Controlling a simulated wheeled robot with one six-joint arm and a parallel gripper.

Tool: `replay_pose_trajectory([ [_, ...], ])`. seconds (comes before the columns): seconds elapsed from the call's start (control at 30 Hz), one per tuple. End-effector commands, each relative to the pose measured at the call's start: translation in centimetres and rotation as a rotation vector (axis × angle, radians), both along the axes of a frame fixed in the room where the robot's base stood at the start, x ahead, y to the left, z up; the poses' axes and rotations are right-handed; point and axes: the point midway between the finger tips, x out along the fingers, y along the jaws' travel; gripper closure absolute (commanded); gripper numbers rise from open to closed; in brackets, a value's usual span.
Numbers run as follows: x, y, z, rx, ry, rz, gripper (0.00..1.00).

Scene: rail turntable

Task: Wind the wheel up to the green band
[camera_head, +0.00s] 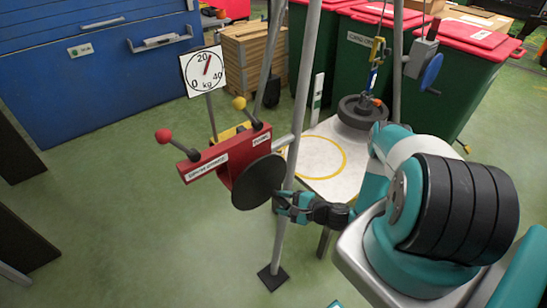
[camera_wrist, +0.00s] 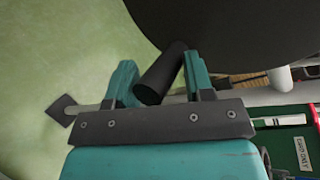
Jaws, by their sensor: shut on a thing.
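The dark wheel (camera_head: 362,112) hangs below a yellow hook (camera_head: 377,50) and a blue sling at the far end of the white table (camera_head: 318,185); I cannot tell whether it touches the top. Behind, a white upright gauge (camera_head: 317,98) carries a green mark. A red winch housing (camera_head: 225,158) has a black crank disc (camera_head: 259,182) on its near side. My gripper (camera_head: 279,204) is at that disc's lower right edge. In the wrist view its teal fingers (camera_wrist: 161,84) are shut on the dark crank handle (camera_wrist: 161,72).
A red-knobbed lever (camera_head: 170,143) and a yellow-knobbed lever (camera_head: 243,110) stick up from the winch. A kg dial (camera_head: 204,71) stands behind, its needle near 20. Tripod legs (camera_head: 302,90) stand close around my gripper.

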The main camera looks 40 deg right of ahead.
Motion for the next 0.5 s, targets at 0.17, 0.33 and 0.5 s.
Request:
replay_pose_trajectory([
  [0.17,-0.23,0.77,-0.17,-0.002,0.007,0.014,0.9],
  [0.33,-0.37,1.11,-0.27,0.001,0.008,0.016,0.9],
  [0.5,-0.45,1.29,-0.42,0.003,0.009,0.018,0.9],
])
